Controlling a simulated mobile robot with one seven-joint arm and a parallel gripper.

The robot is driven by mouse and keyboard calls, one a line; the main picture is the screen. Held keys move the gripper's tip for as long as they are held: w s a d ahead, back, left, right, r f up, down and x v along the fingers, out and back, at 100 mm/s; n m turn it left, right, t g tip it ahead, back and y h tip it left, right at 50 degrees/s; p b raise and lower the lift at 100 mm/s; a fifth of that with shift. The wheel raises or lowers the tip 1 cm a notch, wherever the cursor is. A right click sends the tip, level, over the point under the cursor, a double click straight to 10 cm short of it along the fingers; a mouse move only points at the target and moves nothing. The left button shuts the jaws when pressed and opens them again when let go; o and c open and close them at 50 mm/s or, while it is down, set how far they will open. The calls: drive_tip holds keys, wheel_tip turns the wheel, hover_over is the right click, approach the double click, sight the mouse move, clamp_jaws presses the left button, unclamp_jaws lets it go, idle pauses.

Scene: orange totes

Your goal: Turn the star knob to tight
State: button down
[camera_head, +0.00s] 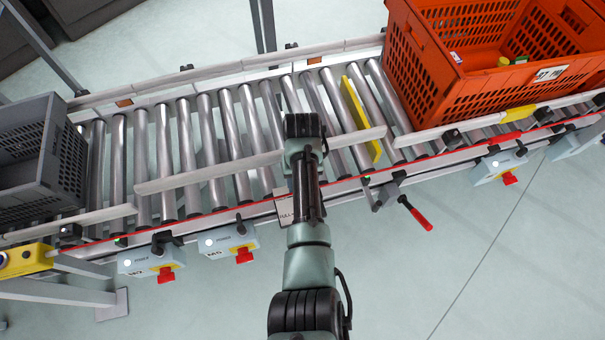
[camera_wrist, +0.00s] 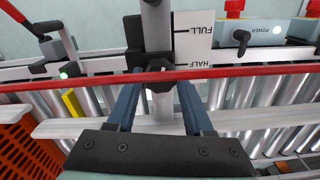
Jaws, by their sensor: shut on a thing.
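The star knob (camera_wrist: 160,84) is a small dark knob in the middle of the wrist view. It sits by a grey post (camera_wrist: 157,28) with a black clamp block, partly behind the red line. My gripper (camera_wrist: 160,95) has its two blue-grey fingers on either side of the knob and is shut on it. A white label plate (camera_wrist: 193,38) with FULL and HALF marks stands beside the post; it also shows in the head view (camera_head: 283,208). In the head view my arm hides the knob and the fingers. Whether the knob is tight cannot be told.
A roller conveyor (camera_head: 228,130) runs across, with a red line (camera_head: 232,211) along its front edge. An orange tote (camera_head: 425,75) stands right, a grey crate (camera_head: 62,160) left. A red-handled lever (camera_head: 415,213) and control boxes (camera_head: 232,240) line the front.

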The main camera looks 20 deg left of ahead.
drive_tip(key=shift+m+p, duration=0.45)
drive_tip(key=shift+m, duration=0.55)
drive_tip(key=shift+c, duration=1.4)
unclamp_jaws()
wheel_tip(320, 180, up, 13)
drive_tip(key=p, duration=0.3)
drive_tip(key=shift+p, duration=0.4)
drive_tip(key=shift+w, duration=0.15)
